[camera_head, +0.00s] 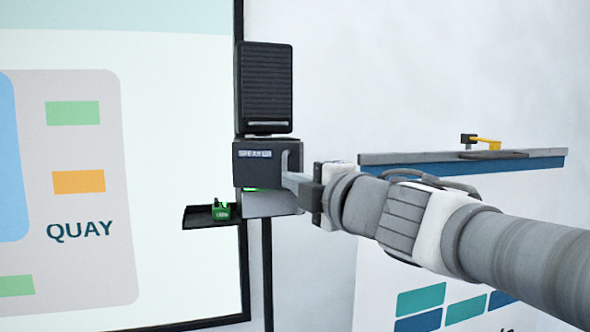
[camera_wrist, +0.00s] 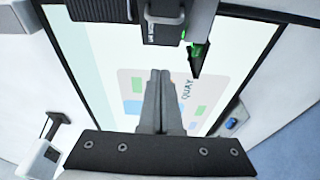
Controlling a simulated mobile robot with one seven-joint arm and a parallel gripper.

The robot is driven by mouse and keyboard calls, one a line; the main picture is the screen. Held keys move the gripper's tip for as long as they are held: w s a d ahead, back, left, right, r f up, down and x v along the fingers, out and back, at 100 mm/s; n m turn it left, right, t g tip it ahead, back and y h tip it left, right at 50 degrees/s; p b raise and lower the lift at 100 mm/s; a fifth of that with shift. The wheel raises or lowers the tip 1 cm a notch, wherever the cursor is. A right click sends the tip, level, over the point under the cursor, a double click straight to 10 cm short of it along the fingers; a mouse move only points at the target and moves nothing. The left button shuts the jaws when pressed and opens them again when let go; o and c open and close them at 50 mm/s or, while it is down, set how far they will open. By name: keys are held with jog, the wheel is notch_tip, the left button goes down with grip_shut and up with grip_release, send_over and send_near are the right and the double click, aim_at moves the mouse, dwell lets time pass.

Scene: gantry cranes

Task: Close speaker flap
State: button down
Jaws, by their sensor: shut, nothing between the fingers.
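A dark box with a partly readable "SPEAK" label (camera_head: 262,172) hangs under a black ribbed speaker (camera_head: 265,88); its front carries a grey handle (camera_head: 287,160). The box also shows at the top of the wrist view (camera_wrist: 150,32). A black flap or tray (camera_head: 195,216) sticks out level at its lower left, with a small green item (camera_head: 221,211) on it; it shows too in the wrist view (camera_wrist: 196,66). My gripper (camera_head: 287,179) is shut and empty, its fingertips (camera_wrist: 160,75) in front of the box's lower part. I cannot tell whether they touch it.
A large "QUAY" screen (camera_head: 180,130) with a black frame stands behind and to the left. A light grey panel (camera_head: 268,206) is under the box. At the right is a blue-edged shelf (camera_head: 400,160) with a small yellow item (camera_head: 487,143).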

jog(key=w+a, duration=0.2)
jog(key=w, duration=0.9)
jog(key=shift+w+p, duration=0.3)
jog(key=shift+p, duration=0.1)
jog(key=shift+w+d+f, duration=0.1)
jog(key=shift+w+d, duration=0.05)
jog(key=shift+d, duration=0.05)
